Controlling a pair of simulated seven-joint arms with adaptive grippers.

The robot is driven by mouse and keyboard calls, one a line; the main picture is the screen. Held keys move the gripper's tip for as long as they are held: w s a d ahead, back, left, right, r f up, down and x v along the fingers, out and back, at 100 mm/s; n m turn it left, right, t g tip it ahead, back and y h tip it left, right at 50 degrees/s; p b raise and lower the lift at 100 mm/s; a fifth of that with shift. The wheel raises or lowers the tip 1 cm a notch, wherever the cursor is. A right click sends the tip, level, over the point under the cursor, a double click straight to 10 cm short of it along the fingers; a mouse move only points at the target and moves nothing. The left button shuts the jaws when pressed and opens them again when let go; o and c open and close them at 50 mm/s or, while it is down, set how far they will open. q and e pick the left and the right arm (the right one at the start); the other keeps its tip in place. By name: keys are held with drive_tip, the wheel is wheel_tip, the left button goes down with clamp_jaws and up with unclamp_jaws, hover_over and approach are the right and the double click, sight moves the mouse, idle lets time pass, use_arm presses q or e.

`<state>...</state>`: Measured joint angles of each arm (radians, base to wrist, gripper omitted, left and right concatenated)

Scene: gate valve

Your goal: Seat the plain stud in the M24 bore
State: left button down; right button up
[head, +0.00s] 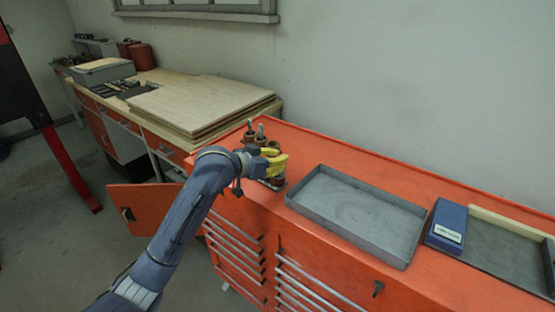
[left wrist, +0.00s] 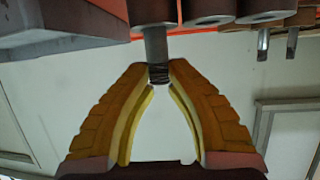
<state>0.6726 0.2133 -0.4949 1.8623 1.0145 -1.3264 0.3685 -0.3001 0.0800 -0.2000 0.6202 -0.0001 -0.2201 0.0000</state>
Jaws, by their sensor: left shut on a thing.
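My left gripper (head: 277,163), with yellow fingers, is over the left end of the red cabinet top, beside a group of rust-brown collars (head: 249,137). In the left wrist view its fingertips (left wrist: 159,76) are shut on a grey stud (left wrist: 156,45), at its dark ridged end. The stud's smooth shank runs up to the grey and brown parts at the picture's top; I cannot tell whether it is inside a bore. Two other studs (left wrist: 263,38) (left wrist: 291,40) stick out of parts at the right. The M24 bore cannot be told apart. My right gripper is not in view.
A grey empty tray (head: 355,212) lies right of the gripper on the red cabinet (head: 300,148). A blue box (head: 446,225) and a second tray (head: 510,257) are further right. A wooden bench with stacked boards (head: 205,102) stands behind at the left.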

use_arm(q)
drive_tip(key=c, duration=1.3)
unclamp_jaws()
drive_tip(key=shift+c, duration=0.2)
drive_tip(key=shift+r, duration=0.1)
drive_tip(key=v, duration=1.2)
